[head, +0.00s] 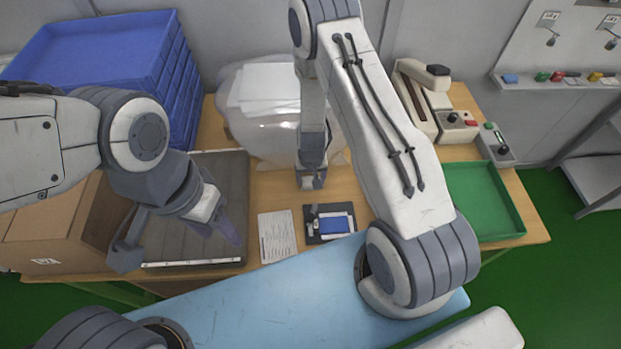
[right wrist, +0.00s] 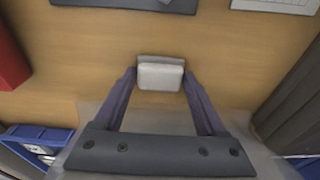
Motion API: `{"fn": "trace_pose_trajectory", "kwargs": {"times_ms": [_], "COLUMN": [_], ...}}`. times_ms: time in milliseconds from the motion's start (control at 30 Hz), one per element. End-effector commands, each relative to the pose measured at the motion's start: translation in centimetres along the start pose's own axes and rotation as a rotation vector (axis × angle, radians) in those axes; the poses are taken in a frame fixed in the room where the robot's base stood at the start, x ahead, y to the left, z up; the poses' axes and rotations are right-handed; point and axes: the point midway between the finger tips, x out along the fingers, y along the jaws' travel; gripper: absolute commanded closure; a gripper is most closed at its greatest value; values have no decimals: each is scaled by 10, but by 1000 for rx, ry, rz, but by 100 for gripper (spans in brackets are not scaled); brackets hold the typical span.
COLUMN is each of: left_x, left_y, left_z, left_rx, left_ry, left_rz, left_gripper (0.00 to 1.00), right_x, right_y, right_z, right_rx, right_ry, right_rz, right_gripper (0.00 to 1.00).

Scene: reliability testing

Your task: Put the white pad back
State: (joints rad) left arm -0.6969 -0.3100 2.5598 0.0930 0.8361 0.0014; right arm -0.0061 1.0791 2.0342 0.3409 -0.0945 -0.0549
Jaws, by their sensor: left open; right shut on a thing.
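The white pad (right wrist: 160,76) is a small pale block with a grey edge, low over the wooden table in the right wrist view. My right gripper (right wrist: 159,78) is shut on it, with one dark finger at each side. In the head view my right gripper (head: 312,182) points down at the middle of the table, in front of a translucent bag; the pad is hard to make out there. I cannot tell whether the pad touches the table. My left gripper (head: 182,242) is open and empty above a dark mat (head: 217,180).
A printed sheet (head: 277,236) and a dark tray with a blue item (head: 337,224) lie near the front edge. The translucent bag (head: 262,125) stands behind. Blue crates (head: 95,50), a cardboard box (head: 50,235) and a green tray (head: 485,200) flank the work area.

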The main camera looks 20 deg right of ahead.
Motion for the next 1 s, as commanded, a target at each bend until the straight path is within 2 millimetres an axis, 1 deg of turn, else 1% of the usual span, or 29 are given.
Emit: {"fn": "trace_pose_trajectory", "kwargs": {"times_ms": [33,100,333,467,567,600,800,900,1000], "left_x": [2,1,1,-4,-8,-11,-41,-53,-62], "left_y": [0,0,0,0,1,1,3,4,4], "left_z": [0,0,0,0,0,0,-2,-3,-3], "left_rx": [0,0,0,0,0,0,-1,1,3], "left_ry": [0,0,0,0,0,0,0,0,0], "left_rz": [0,0,0,0,0,0,0,0,0], "left_gripper": [50,50,50,50,50,50,50,50,50], "right_x": [2,1,1,-7,-24,-32,-82,-100,-113], "right_y": [0,0,0,0,0,0,0,0,0], "right_z": [0,0,0,-1,-1,-2,-2,-1,-1], "right_rx": [0,0,0,0,1,1,0,0,0], "right_ry": [0,0,0,1,2,2,1,1,-1], "right_rz": [0,0,0,0,-1,-1,-1,0,0], "right_gripper": [22,0,0,0,0,0,0,0,0]}}
